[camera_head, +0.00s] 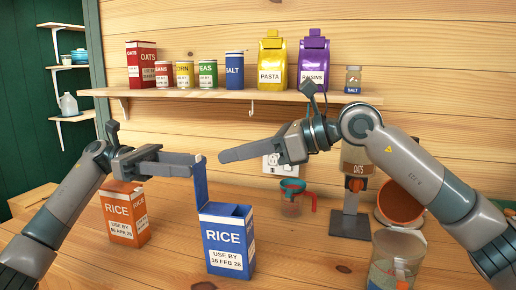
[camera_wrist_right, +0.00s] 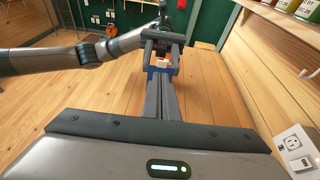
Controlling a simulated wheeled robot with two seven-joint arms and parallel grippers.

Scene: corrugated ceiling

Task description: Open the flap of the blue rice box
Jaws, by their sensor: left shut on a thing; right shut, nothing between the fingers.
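The blue rice box (camera_head: 229,240) stands upright on the wooden counter, in the middle of the head view. Its blue flap (camera_head: 200,186) stands straight up from the left side of the top, and the top looks open. My left gripper (camera_head: 195,159) comes in from the left and is shut on the flap's upper edge. My right gripper (camera_head: 224,156) is shut and empty, above the box and just right of the flap. In the right wrist view, its fingers (camera_wrist_right: 162,98) point towards my left gripper (camera_wrist_right: 163,45), and they hide much of the box.
An orange rice box (camera_head: 120,230) stands left of the blue one. A measuring cup (camera_head: 291,199), an oats dispenser (camera_head: 352,200) and a clear container (camera_head: 396,260) stand to the right. A shelf (camera_head: 200,93) with packets runs along the wall above. The counter's front middle is clear.

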